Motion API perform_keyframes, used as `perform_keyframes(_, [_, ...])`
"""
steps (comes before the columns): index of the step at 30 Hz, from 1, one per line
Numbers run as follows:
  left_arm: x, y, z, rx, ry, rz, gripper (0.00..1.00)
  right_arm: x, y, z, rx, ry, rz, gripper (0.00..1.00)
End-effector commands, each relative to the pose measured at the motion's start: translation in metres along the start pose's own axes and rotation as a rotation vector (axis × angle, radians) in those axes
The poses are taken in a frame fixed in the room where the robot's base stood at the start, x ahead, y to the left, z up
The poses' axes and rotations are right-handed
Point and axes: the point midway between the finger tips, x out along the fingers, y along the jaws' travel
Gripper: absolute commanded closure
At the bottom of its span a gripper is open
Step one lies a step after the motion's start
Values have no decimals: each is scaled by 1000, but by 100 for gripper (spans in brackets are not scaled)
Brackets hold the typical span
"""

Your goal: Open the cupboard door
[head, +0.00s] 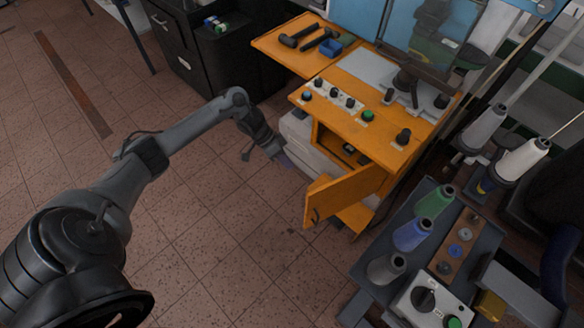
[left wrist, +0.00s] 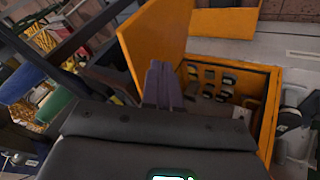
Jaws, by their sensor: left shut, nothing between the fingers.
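The orange cupboard door (head: 345,194) stands swung well out from the orange cupboard (head: 323,140), with a dark handle on its outer face. In the left wrist view the door (left wrist: 155,38) rises at the upper left, and the open cupboard (left wrist: 271,115) shows several dark shoe lasts (left wrist: 208,75) inside. My left gripper (head: 284,160) is in front of the cupboard, left of the door. Its fingers (left wrist: 162,82) are together and empty, seen against the door's edge and the opening. I cannot tell whether they touch the door. My right gripper is not in view.
The orange worktop (head: 385,125) above carries knobs and a machine. A grey cart (head: 465,218) with thread spools and a control box stands close to the right of the door. A black cabinet (head: 180,50) stands at the back left. The tiled floor at the front is clear.

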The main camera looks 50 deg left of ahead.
Motion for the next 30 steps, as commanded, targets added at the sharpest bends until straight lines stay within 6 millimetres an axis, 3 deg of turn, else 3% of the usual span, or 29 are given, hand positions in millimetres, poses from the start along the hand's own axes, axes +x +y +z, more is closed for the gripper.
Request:
perform_keyframes(15, [94, 0, 1, 1, 0, 4, 100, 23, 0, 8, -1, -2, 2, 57])
perform_keyframes(21, [101, 26, 1, 2, -1, 3, 100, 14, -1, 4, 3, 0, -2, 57])
perform_keyframes(30, [106, 36, 1, 1, 0, 0, 100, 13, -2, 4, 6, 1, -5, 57])
